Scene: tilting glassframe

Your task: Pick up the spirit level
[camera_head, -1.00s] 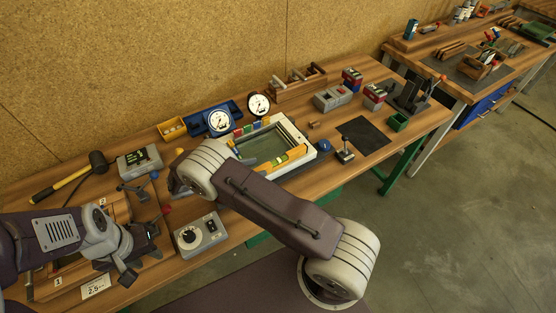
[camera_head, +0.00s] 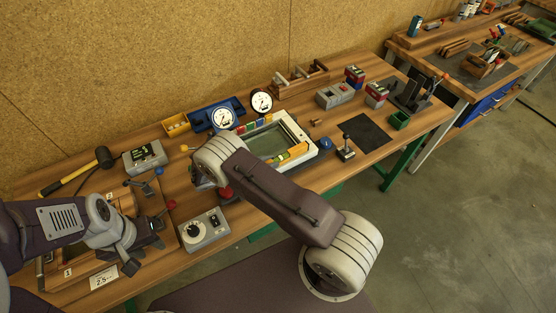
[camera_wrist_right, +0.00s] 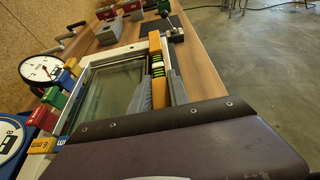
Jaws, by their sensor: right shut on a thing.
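The spirit level is an orange-yellow bar (camera_head: 294,152) with green vials, along the near side of the glass frame (camera_head: 313,139) in the head view. In the right wrist view the level (camera_wrist_right: 155,44) runs between the two grey fingers of my right gripper (camera_wrist_right: 161,88), which is shut on it. I cannot tell whether it is clear of the frame's rim. In the head view my right arm hides those fingers. My left gripper (camera_head: 143,252) is open and empty at the left, over a wooden tray, far from the level.
Two dial gauges (camera_head: 223,118) and coloured blocks (camera_wrist_right: 56,96) stand along the frame's far side. A grey box with a knob (camera_head: 204,231) sits near the front edge. A joystick (camera_head: 346,151), blue button (camera_head: 326,144) and dark mat (camera_head: 364,133) lie to the right.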

